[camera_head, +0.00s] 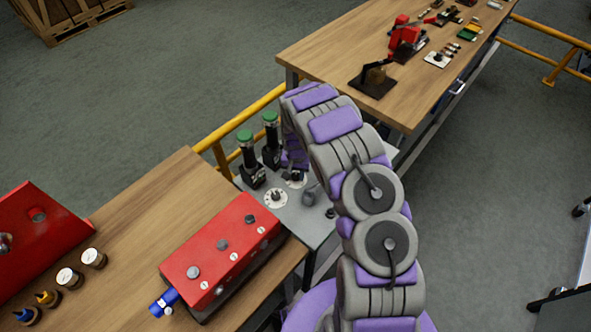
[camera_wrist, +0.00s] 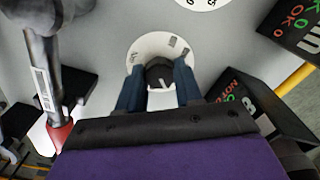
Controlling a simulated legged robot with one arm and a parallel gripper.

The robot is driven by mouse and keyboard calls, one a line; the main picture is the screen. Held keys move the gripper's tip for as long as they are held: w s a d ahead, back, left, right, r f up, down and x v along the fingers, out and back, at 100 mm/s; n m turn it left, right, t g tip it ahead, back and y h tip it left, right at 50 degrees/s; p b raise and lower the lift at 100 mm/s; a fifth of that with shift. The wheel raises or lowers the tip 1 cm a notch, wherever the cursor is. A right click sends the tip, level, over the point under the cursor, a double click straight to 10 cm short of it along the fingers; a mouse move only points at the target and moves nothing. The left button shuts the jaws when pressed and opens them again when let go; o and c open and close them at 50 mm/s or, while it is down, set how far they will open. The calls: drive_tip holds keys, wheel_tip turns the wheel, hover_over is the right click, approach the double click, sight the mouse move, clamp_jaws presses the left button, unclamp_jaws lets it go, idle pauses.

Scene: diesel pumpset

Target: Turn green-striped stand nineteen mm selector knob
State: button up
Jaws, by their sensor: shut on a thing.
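The selector knob (camera_wrist: 159,71) is a dark knob on a round white dial (camera_wrist: 147,48) with dark markings, set in a grey panel. In the wrist view my gripper (camera_wrist: 157,80) has its two dark blue fingers on either side of the knob, shut on it. The fingers and the gripper body hide the lower part of the dial. In the head view my gripper (camera_head: 294,163) is lowered over the grey stand top (camera_head: 312,225), with the dial partly showing beneath it. I cannot make out a green stripe or the knob's size.
A second dial (camera_head: 276,198) with a knob sits nearby on the stand. Two black devices with green tops (camera_head: 245,136) stand behind. A red box (camera_head: 222,257) is at the left on a wooden table (camera_head: 150,215). A yellow rail (camera_head: 238,119) runs behind.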

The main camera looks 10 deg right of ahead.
sight(296, 175)
drive_tip(key=n+p, duration=0.1)
drive_tip(key=n, duration=0.1)
drive_tip(key=n+p, duration=0.4)
drive_tip(key=shift+w+r+n, duration=0.2)
drive_tip(key=shift+r+n, duration=0.05)
drive_tip(key=shift+n, duration=0.05)
drive_tip(key=n+p, duration=0.3)
drive_tip(key=n, duration=0.1)
drive_tip(key=shift+f+n+p, duration=0.15)
drive_tip(key=shift+n+p, duration=0.8)
drive_tip(key=shift+n, duration=0.05)
drive_tip(key=o, duration=1)
drive_tip(key=shift+s+f, duration=0.1)
drive_tip(key=shift+s, duration=0.05)
drive_tip(key=shift+o, duration=0.2)
wheel_tip(296, 175, up, 17)
